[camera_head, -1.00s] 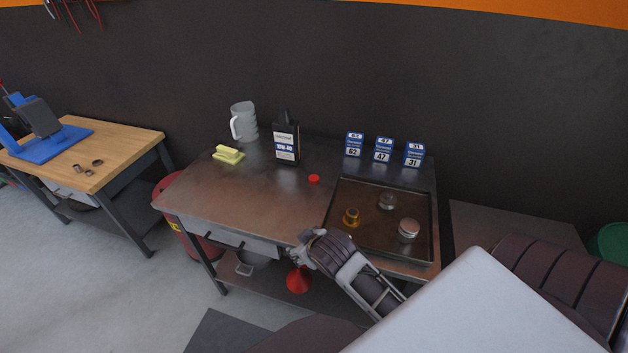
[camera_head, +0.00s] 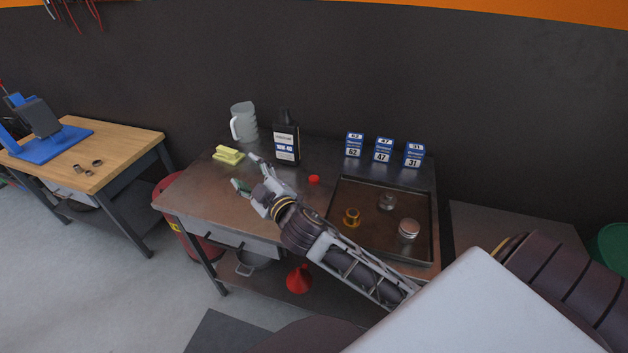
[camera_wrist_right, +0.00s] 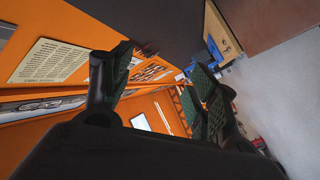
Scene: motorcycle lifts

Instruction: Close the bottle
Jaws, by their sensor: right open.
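A black oil bottle (camera_head: 286,146) with a white and blue label stands upright near the back of the metal table (camera_head: 200,190). A small red cap (camera_head: 314,179) lies on the table in front of the bottle, to its right. My right gripper (camera_head: 244,171) is open and empty above the table, left of the cap and in front of the bottle. In the right wrist view its two fingers (camera_wrist_right: 158,85) are spread with nothing between them. My left gripper is not in view.
A dark tray (camera_head: 335,207) holding metal parts lies right of the cap. A clear jug (camera_head: 243,121), yellow cloths (camera_head: 228,154) and several blue-and-white boxes (camera_head: 383,149) stand on the table. A red funnel (camera_head: 299,278) is below. The table's left part is bare.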

